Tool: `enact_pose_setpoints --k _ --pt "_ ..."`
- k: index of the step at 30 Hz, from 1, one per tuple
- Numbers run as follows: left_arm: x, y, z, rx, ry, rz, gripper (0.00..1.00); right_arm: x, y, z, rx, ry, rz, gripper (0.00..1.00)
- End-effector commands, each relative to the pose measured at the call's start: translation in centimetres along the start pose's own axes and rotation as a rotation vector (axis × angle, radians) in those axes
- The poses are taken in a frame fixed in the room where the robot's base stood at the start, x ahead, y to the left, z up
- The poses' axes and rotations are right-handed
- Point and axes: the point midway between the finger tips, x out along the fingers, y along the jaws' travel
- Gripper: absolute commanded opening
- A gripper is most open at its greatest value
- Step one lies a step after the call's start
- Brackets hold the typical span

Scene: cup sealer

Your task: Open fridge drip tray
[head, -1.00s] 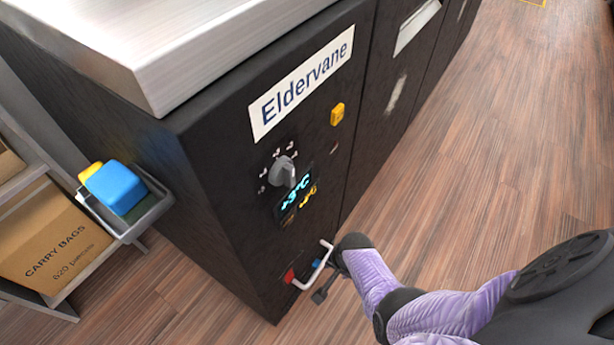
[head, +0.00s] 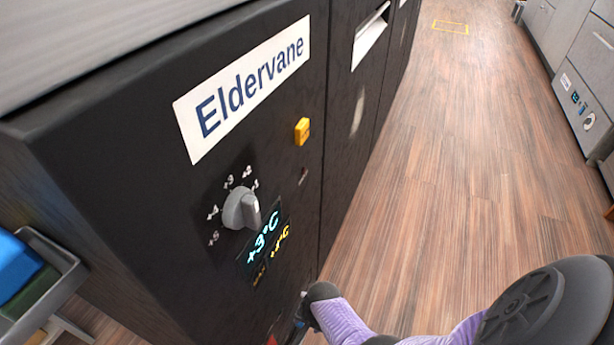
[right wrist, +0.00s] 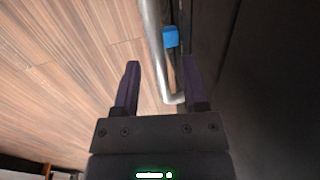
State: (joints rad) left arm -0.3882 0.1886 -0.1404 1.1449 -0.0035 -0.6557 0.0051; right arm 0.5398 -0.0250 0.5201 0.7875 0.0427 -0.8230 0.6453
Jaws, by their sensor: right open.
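The black fridge (head: 140,180) with the "Eldervane" label fills the left and middle of the head view. Its low pale metal handle (right wrist: 153,45) shows clearly in the right wrist view, with a blue piece (right wrist: 170,37) beside it. In the head view that low spot is mostly cut off and covered by my right arm. My right gripper (right wrist: 160,85) is open, its two dark fingers on either side of the handle's bent end, not closed on it. Whether a finger touches it I cannot tell. The tray itself is not distinguishable. My left gripper is not in view.
A grey knob (head: 240,209), a temperature display (head: 264,238) and a yellow button (head: 302,131) sit on the fridge front. A grey bin (head: 50,285) with a blue item hangs at the left. The wooden floor (head: 440,190) to the right is clear.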

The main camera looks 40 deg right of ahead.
Motion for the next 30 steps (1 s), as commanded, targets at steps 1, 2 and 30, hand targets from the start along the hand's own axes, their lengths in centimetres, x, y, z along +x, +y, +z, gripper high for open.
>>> enact_pose_setpoints --k 1,2,30 --pt "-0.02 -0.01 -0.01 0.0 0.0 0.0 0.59 -0.02 -0.02 0.0 0.0 0.0 0.0 0.55" --pt "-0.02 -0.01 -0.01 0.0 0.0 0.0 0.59 -0.03 -0.02 0.0 0.0 0.0 0.0 0.55" --pt "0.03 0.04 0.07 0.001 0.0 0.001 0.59 -0.01 0.01 0.01 0.0 0.0 0.0 0.0"
